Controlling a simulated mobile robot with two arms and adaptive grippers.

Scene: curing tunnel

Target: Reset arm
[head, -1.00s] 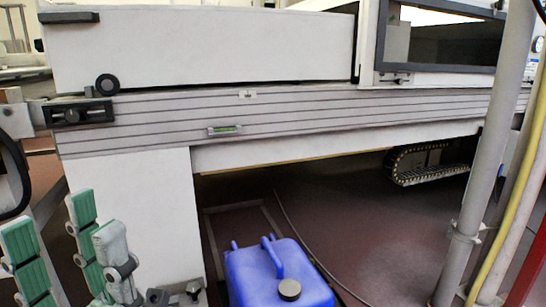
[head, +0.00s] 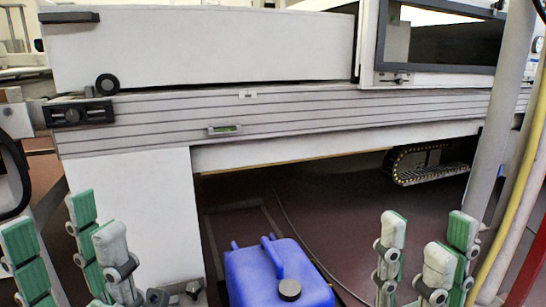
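My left gripper (head: 62,232) is in the lower left corner of the head view. Its green-padded and grey fingers point up and stand apart, with nothing between them. My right gripper (head: 424,242) is at the lower right, its grey-tipped, green-padded fingers also upright, spread and empty. Both grippers are low in front of the machine, one on each side of the blue canister. The wrists and most of both arms are below the picture and hidden.
A blue canister (head: 268,268) with a dark cap stands on the floor between my grippers. The long white machine (head: 128,205) with its ribbed rail (head: 330,112) spans the view. A grey pole (head: 497,130) and a yellow hose (head: 521,200) stand close at the right. A cable chain (head: 402,168) hangs underneath.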

